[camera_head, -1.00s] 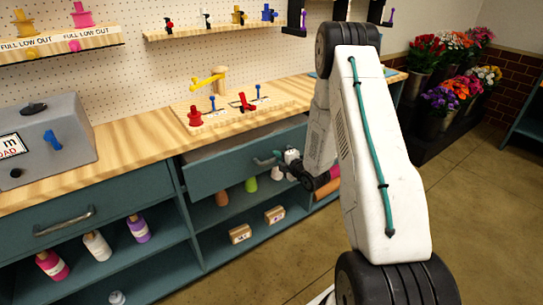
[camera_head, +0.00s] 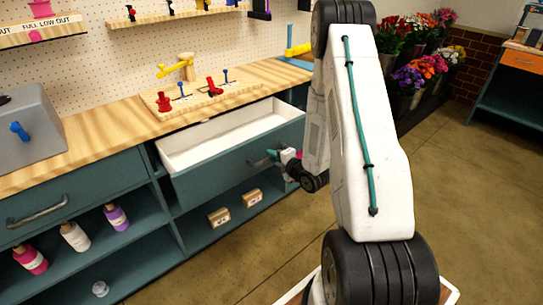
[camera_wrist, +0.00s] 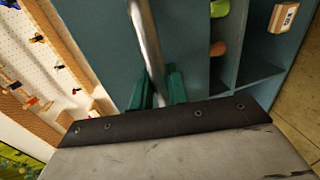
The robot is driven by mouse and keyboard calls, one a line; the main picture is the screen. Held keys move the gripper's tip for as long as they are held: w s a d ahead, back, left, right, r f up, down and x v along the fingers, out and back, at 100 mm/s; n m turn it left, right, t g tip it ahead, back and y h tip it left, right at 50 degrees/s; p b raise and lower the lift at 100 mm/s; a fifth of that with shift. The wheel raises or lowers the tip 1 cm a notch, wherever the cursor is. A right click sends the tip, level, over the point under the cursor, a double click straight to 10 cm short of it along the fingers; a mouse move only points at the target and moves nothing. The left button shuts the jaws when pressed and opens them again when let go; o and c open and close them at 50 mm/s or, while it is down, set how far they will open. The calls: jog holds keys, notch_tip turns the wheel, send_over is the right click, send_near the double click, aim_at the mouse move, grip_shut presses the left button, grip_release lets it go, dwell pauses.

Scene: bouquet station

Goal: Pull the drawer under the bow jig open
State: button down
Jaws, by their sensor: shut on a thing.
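The drawer (camera_head: 228,160) under the bow jig stands pulled out well clear of the counter, and its white inside (camera_head: 225,135) shows and looks empty. The bow jig (camera_head: 200,95), a wooden board with red, blue and yellow parts, sits on the counter above it. My gripper (camera_head: 276,156) is at the drawer's front, shut on the metal drawer handle (camera_head: 262,160). In the wrist view the handle (camera_wrist: 146,40) runs between the green fingers (camera_wrist: 158,90). The handle's far end is hidden behind my gripper in the head view.
Below the drawer is an open shelf with small boxes (camera_head: 219,217). A shut drawer with its own handle (camera_head: 38,211) is at the left, above several bottles (camera_head: 75,236). A grey machine (camera_head: 30,135) stands on the counter. The floor (camera_head: 455,180) at the right is clear.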

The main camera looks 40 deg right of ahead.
jog(key=c, duration=1.4)
grip_release()
jog(key=shift+c, duration=0.2)
jog(key=v, duration=0.7)
jog(key=shift+s, duration=0.4)
jog(key=shift+r, duration=0.1)
